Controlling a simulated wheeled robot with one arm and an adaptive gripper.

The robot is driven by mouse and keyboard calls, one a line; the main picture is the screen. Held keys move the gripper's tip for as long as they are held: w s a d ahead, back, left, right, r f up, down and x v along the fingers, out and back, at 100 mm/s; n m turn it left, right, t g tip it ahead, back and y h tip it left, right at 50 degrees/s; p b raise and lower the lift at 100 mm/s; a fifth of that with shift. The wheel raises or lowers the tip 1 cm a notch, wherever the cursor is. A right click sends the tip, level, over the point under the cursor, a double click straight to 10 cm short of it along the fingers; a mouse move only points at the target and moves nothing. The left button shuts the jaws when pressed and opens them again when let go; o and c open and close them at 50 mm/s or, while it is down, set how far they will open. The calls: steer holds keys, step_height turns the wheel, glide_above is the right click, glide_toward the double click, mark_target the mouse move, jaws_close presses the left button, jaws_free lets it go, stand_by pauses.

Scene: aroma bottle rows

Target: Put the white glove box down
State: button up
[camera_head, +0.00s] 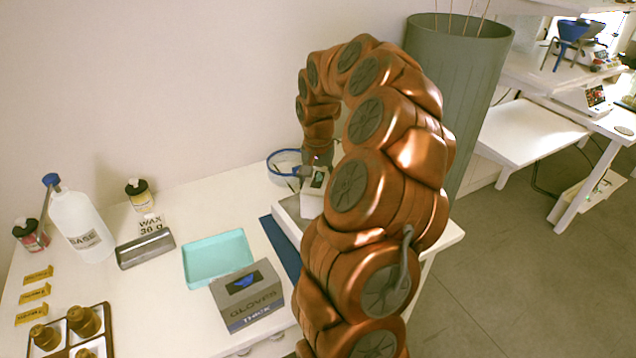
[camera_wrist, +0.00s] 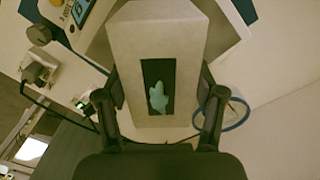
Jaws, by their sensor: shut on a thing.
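The white glove box (camera_wrist: 183,35) fills the middle of the wrist view, with a teal glove showing in its dark opening. My gripper (camera_wrist: 157,108) has a finger on each side of this box and is shut on it. In the head view, a small part of the white glove box (camera_head: 316,184) shows below the end of my arm, near the right back of the white table (camera_head: 185,310). My arm hides the rest of it. I cannot tell whether its underside touches anything.
A grey box marked GLOVES THICK (camera_head: 262,298) stands beside a teal tray (camera_head: 216,258). A dark blue mat (camera_head: 280,247) lies right of the tray. A blue ring (camera_head: 285,153) is close to my gripper. A tall green bin (camera_head: 459,75) stands behind my arm.

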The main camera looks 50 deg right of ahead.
steer(key=o, duration=1.5)
step_height(320, 180, up, 12)
steer(key=b, duration=0.2)
steer(key=shift+r, duration=0.15)
steer(key=s+a+n, duration=0.2)
steer(key=a+n, duration=0.2)
steer(key=a, duration=0.7)
steer(key=s+a+n, duration=0.3)
steer(key=a, duration=0.7)
steer(key=s+a+f+n, duration=0.1)
steer(key=s+a+f, duration=0.2)
steer(key=s, duration=0.3)
steer(key=s+a+f+n+g, duration=0.1)
steer(key=s+a+f+n, duration=0.1)
steer(key=s, duration=0.4)
steer(key=s+a+f+n, duration=0.1)
steer(key=s+a+f, duration=0.3)
steer(key=s+a, duration=0.2)
steer(key=shift+s+a+n+g, duration=0.25)
steer(key=shift+s+n+g, duration=0.15)
